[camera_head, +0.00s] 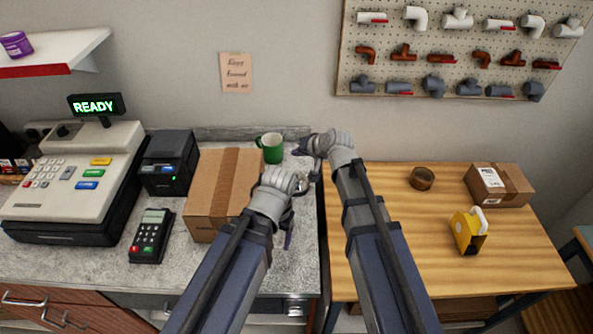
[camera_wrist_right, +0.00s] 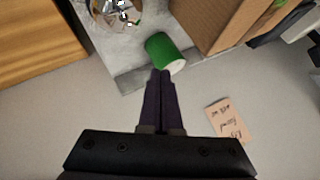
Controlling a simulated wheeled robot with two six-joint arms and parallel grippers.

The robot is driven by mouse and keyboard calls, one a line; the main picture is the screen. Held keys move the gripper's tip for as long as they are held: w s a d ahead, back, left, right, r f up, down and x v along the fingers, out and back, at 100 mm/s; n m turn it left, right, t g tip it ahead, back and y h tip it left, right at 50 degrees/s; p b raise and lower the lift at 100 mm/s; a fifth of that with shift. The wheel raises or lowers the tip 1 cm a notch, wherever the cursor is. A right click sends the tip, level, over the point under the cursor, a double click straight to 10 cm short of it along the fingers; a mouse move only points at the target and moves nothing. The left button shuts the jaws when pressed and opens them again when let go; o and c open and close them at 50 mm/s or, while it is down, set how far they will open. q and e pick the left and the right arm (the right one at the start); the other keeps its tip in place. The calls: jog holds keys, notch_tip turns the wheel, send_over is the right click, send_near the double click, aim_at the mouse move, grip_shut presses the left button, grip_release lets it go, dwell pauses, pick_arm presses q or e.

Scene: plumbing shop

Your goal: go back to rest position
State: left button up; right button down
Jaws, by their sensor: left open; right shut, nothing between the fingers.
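My left gripper (camera_head: 292,212) is over the grey counter, in front of the green mug (camera_head: 270,148) and right of the cardboard box (camera_head: 222,190). It is open, and I see nothing held in it. My right gripper (camera_head: 301,148) is farther back, just right of the mug, with its fingers pointing left. In the right wrist view its dark fingers (camera_wrist_right: 160,85) are shut and empty. Their tips appear close to the mug (camera_wrist_right: 163,52); I cannot tell if they touch it. A shiny metal object (camera_wrist_right: 118,12) on the counter is mostly hidden by my left gripper in the head view.
A cash register (camera_head: 75,180), a black printer (camera_head: 168,165) and a card terminal (camera_head: 152,235) stand on the left. The wooden table (camera_head: 400,260) on the right holds a tape roll (camera_head: 422,178), a small box (camera_head: 499,186) and a yellow item (camera_head: 467,232). A pegboard (camera_head: 430,35) hangs behind.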

dwell(0.4)
pick_arm(q)
jog(key=shift+f+b, duration=1.45)
pick_arm(e)
jog(key=s+d+f+n+g+h, duration=0.1)
jog(key=s+f+n+g+h, duration=0.1)
jog(key=s, duration=0.6)
jog(key=s+d+f+n+g+h, duration=0.1)
jog(key=s+d+f+g+h, duration=0.1)
jog(key=s, duration=0.7)
jog(key=s+d+f+n+g+h, duration=0.2)
jog(key=s+f, duration=0.3)
jog(key=s, duration=0.3)
jog(key=shift+s+d+f+n+g, duration=0.15)
jog(key=shift+f+n+g, duration=0.15)
jog(key=shift+g, duration=0.5)
jog(key=shift+s+d+h, duration=0.15)
jog(key=shift+s+h, duration=0.1)
jog(key=shift+h, duration=0.15)
